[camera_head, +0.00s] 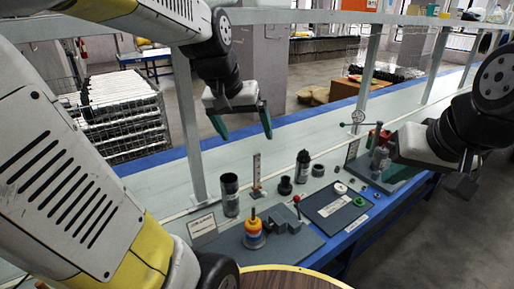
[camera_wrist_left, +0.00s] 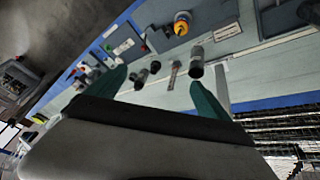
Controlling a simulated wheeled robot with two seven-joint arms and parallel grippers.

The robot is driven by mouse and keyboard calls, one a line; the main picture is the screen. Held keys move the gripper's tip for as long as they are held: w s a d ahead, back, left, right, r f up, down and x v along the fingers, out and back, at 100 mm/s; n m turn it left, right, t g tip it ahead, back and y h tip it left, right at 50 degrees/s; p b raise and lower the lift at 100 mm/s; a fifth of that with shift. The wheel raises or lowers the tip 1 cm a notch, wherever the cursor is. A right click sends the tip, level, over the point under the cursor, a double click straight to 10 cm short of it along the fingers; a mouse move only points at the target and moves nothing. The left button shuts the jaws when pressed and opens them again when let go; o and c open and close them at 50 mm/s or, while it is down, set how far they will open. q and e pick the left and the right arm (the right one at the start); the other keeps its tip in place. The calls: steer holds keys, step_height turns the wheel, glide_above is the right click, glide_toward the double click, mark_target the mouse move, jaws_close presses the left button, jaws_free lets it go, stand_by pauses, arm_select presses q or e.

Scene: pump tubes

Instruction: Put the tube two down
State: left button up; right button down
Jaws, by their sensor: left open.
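My left gripper (camera_head: 240,128) is open and empty, raised above the bench with its green fingers pointing down. In the left wrist view its two fingers (camera_wrist_left: 163,95) are spread wide with nothing held between them. A tall dark tube (camera_head: 230,197) stands upright on the bench, below the gripper; it also shows in the left wrist view (camera_wrist_left: 196,64). A second dark tube-like bottle (camera_head: 302,168) stands upright farther right. I cannot tell which is tube two. My right gripper (camera_head: 428,160) is at the right by the bench edge, its fingers mostly unclear.
A dark mat (camera_head: 335,212) bears small round parts, one of them green. A ringed yellow, orange and blue piece (camera_head: 254,234) stands on a grey plate near the front. A thin upright gauge (camera_head: 256,172) and short dark cylinders stand between the tubes. The bench's back strip is clear.

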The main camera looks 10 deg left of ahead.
arm_select(q)
steer(key=s+d+m+t, duration=0.1)
steer(key=s+d, duration=0.2)
steer(key=s, duration=0.7)
steer(key=shift+h, duration=0.3)
steer(key=shift+f, duration=0.1)
stand_by(0.4)
